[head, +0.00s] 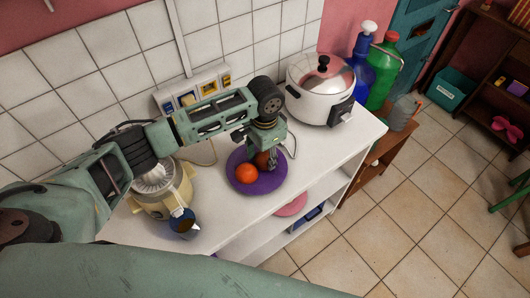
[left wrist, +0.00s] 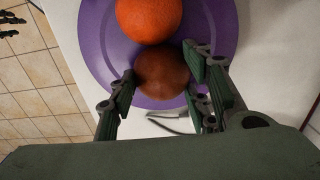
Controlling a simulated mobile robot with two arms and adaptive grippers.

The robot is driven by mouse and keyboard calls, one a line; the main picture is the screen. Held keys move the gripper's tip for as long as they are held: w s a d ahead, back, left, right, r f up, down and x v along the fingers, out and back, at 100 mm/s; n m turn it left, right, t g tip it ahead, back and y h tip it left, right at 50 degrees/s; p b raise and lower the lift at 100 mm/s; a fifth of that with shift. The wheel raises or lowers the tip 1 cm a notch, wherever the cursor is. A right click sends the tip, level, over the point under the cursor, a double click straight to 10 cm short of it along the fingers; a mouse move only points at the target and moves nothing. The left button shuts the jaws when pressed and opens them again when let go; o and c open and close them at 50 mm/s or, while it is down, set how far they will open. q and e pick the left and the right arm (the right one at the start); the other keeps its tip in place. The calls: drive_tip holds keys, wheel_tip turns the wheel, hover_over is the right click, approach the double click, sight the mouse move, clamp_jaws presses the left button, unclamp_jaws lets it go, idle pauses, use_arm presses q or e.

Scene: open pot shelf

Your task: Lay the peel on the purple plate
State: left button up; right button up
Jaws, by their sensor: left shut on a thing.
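The purple plate (head: 262,187) lies on the white counter and fills much of the left wrist view (left wrist: 103,50). A bright orange fruit (head: 247,173) rests on it, also in the left wrist view (left wrist: 148,17). A darker, brown-orange rounded piece (left wrist: 161,75), apparently the peel, is beside the fruit and over the plate. My left gripper (head: 264,158) is shut on this piece, with fingers on both sides (left wrist: 163,70). In the head view the fingers partly hide it. I cannot tell whether it touches the plate. My right gripper is not identifiable.
A cream citrus juicer (head: 152,190) with a blue vessel (head: 184,223) stands left of the plate. A white rice cooker (head: 320,92) stands at the back right, with blue (head: 358,68) and green (head: 382,72) bottles beyond. The white counter (head: 318,160) is clear right of the plate.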

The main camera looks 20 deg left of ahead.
sight(265, 155)
use_arm(q)
drive_tip(key=shift+f, duration=0.15)
use_arm(e)
drive_tip(key=shift+a, duration=0.1)
use_arm(q)
drive_tip(key=o, duration=0.6)
drive_tip(key=shift+f, duration=0.15)
drive_tip(key=o, duration=0.5)
use_arm(e)
drive_tip(key=shift+a, duration=0.3)
use_arm(q)
wheel_tip(265, 155, up, 12)
drive_tip(key=shift+r+b, duration=0.2)
drive_tip(key=shift+b, duration=0.85)
use_arm(e)
drive_tip(key=shift+d+f, duration=0.3)
drive_tip(key=shift+f, duration=0.65)
